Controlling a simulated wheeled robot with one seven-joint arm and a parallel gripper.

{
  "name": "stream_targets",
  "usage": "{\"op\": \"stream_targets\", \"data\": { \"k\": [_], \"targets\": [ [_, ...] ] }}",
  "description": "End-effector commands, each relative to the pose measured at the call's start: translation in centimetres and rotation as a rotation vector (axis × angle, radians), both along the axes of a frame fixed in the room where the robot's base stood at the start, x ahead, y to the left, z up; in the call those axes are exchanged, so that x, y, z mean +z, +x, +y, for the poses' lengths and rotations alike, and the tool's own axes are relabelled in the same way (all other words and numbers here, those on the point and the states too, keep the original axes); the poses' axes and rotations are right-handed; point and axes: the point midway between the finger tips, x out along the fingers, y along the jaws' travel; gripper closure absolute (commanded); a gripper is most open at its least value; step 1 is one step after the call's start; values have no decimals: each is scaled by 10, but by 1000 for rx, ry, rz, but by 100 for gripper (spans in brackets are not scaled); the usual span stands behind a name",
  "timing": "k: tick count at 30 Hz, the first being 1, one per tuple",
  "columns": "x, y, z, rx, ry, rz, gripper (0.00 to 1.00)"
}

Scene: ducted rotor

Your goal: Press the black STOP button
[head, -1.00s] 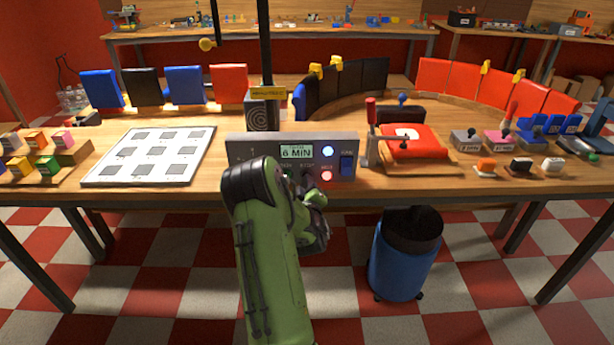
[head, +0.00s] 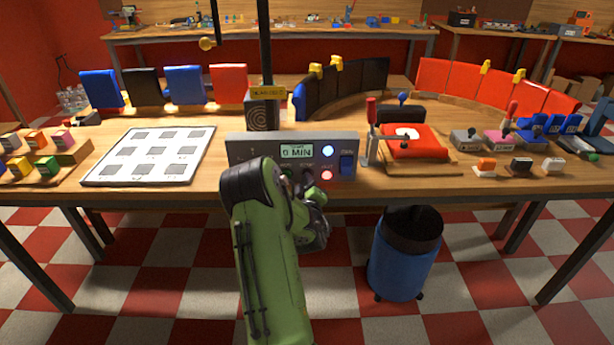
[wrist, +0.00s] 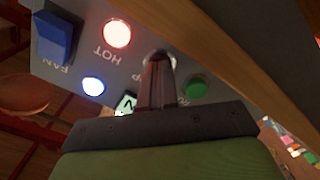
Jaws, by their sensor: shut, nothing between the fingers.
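The grey control panel (head: 250,150) stands at the front edge of the bench, with a small display (head: 297,151). My gripper (wrist: 159,62) is shut and empty. In the wrist view its fingertips are at the panel face, between the red HOT light (wrist: 117,33) and the green button (wrist: 196,87). They cover the spot where a label ending in P shows, so the black STOP button is mostly hidden. Only a pale rim shows around the tips; I cannot tell whether they touch or press it. In the head view my arm hides the gripper's tips.
A blue FAN switch (wrist: 56,35) and a lit blue-white light (wrist: 93,86) are beside the gripper on the panel. A red-handled press (head: 370,130) stands to the right, a white grid board (head: 118,178) to the left. A blue bin (head: 400,262) is on the floor.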

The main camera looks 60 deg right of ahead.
Motion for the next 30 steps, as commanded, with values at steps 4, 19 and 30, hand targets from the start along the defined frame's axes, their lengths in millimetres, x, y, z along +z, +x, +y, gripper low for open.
{"op": "stream_targets", "data": {
  "k": [4, 19, 30],
  "targets": [
    [0, 0, 0, 0, 1, 1, 100],
    [0, -19, 37, -1, 0, 1, 100],
    [0, -32, 62, 1, -1, 0, 100]
  ]
}}
